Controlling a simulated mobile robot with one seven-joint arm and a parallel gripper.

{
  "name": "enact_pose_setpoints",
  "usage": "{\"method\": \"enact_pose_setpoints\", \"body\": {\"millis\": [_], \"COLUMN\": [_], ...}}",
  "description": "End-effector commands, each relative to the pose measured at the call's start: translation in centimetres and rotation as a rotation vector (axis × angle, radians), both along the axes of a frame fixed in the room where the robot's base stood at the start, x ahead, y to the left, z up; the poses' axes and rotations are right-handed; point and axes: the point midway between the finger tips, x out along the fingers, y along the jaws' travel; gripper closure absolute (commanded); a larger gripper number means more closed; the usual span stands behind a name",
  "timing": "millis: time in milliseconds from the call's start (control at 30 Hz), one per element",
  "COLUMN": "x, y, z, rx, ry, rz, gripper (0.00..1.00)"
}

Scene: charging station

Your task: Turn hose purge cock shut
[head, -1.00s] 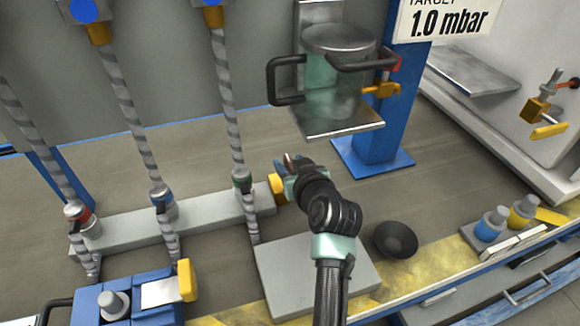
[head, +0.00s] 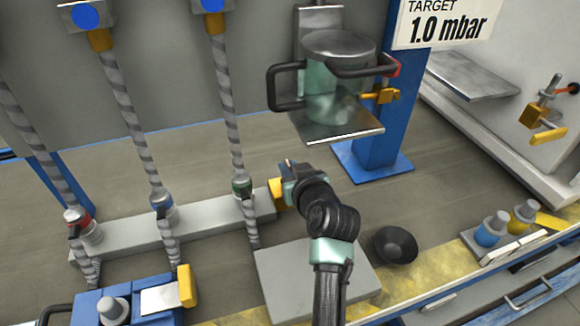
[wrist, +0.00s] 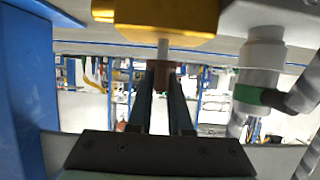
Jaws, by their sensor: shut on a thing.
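The purge cock's yellow body (head: 277,194) sits at the right end of the grey manifold bar (head: 205,222). In the wrist view the yellow body (wrist: 160,15) is at the top, with a pale stem (wrist: 163,48) running from it to a brownish handle piece (wrist: 162,76). My gripper (wrist: 162,80) has its two dark fingers either side of that piece and is shut on it. In the head view my gripper (head: 291,170) is beside the yellow body, and my wrist hides part of the cock. The handle's exact angle cannot be told.
Striped hoses with red, blue and green (head: 242,186) collars rise from the bar. A blue post (wrist: 20,90) is close in the wrist view.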

Motion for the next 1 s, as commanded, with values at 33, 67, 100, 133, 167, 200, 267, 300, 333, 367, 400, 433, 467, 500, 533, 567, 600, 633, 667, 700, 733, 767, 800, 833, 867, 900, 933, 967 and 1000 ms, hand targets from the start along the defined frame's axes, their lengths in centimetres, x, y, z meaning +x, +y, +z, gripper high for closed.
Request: {"method": "enact_pose_setpoints", "body": {"millis": [33,67,100,133,167,200,267,300,333,367,400,433,467,500,533,567,600,633,667,700,733,767,800,833,867,900,933,967,1000], "x": [-0.1,0.0,-0.1,-0.1,-0.1,-0.1,-0.1,-0.1,-0.1,-0.1,-0.1,-0.1,-0.1,-0.1,-0.1,-0.1,-0.1,-0.1,-0.1,-0.1,-0.1,0.0,0.0,0.0,0.0,0.0,0.0,0.0,0.0], "y": [0.1,0.0,0.1,0.1,0.1,0.2,0.1,0.2,0.2,0.2,0.2,0.3,0.3,0.3,0.3,0.3,0.4,0.3,0.4,0.4,0.4,0.4,0.4,0.4,0.4,0.3,0.4,0.3,0.3], "z": [0.2,0.2,0.3,0.3,0.4,0.4,0.5,0.5,0.5,0.5,0.6,0.6,0.6,0.5,0.5,0.5,0.4,0.3,0.3,0.2,0.1,0.0,-0.1,-0.2,-0.2,-0.3,-0.4,-0.4,-0.4], "rx": [0.001,-0.001,0.000,0.001,-0.001,0.000,0.000,-0.001,-0.001,-0.001,-0.001,-0.002,-0.002,-0.002,-0.002,-0.002,-0.003,-0.003,-0.003,-0.003,-0.002,-0.003,-0.003,-0.001,-0.002,-0.001,-0.001,-0.001,-0.001], "ry": [0.001,0.001,0.002,0.002,0.002,0.003,0.003,0.003,0.004,0.004,0.003,0.003,0.002,0.002,0.002,0.002,0.002,0.002,0.001,0.000,0.000,0.000,0.000,-0.001,-0.002,0.000,-0.001,-0.001,-0.003], "rz": [-0.007,-0.014,-0.024,-0.033,-0.043,-0.058,-0.085,-0.104,-0.119,-0.135,-0.158,-0.175,-0.193,-0.217,-0.235,-0.254,-0.278,-0.297,-0.315,-0.340,-0.359,-0.377,-0.403,-0.422,-0.439,-0.465,-0.481,-0.499,-0.522], "gripper": [1.00,1.00,1.00,1.00,1.00,1.00,1.00,1.00,1.00,1.00,1.00,1.00,1.00,1.00,1.00,1.00,1.00,1.00,1.00,1.00,1.00,1.00,1.00,1.00,1.00,1.00,1.00,1.00,1.00]}}
